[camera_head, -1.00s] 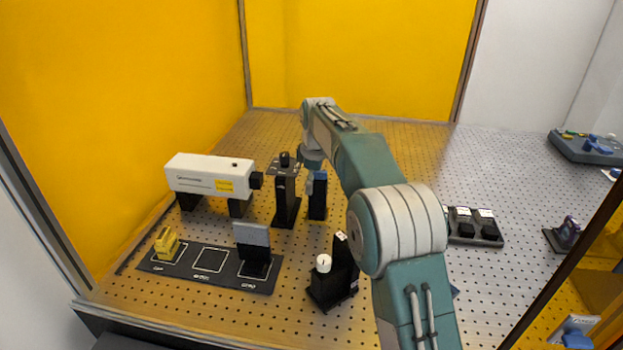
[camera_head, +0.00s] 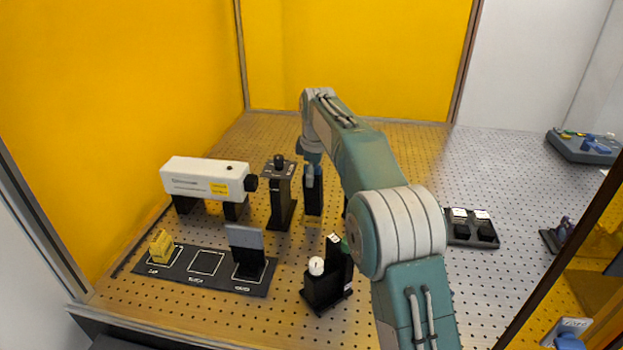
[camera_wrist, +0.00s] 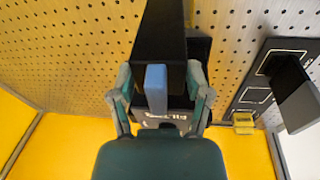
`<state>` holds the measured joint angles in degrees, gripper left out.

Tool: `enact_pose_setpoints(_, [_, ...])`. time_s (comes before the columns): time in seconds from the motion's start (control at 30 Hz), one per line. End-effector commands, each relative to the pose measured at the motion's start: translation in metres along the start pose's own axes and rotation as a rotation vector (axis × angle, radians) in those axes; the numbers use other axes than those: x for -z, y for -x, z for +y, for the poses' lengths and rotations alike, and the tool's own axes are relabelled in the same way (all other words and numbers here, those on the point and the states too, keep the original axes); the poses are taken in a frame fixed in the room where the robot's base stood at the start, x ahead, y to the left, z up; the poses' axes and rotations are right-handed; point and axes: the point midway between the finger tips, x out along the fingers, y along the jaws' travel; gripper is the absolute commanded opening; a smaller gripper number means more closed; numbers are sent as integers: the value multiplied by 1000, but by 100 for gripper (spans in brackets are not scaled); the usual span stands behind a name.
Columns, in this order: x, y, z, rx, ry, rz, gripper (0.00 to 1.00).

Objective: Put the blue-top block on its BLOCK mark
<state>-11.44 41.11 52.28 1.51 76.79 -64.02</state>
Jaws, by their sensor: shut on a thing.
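The blue-top block is a tall black block (camera_head: 313,203) just right of the black post in the head view. Its blue top (camera_wrist: 156,90) sits between the fingers in the wrist view. My gripper (camera_head: 313,177) points down over the block and is shut on its blue top. I cannot tell whether the block's foot touches the table. A black mat (camera_head: 222,283) with three outlined marks lies front left of the block. Its middle mark (camera_head: 206,262) is empty; the lettering is too small to read. The mat also shows in the wrist view (camera_wrist: 246,108).
A yellow block (camera_head: 161,247) and a grey-plated black block (camera_head: 248,255) stand on the mat's outer marks. A white instrument (camera_head: 208,180) and a black post (camera_head: 281,190) stand behind. A black holder with a white knob (camera_head: 326,287) is nearby, right of the mat.

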Motion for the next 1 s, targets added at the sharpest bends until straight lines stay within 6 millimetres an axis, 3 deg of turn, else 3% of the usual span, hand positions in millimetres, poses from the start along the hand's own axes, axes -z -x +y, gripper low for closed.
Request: enact_pose_setpoints(1.0, [4, 37, 5, 0, 1, -1, 2])
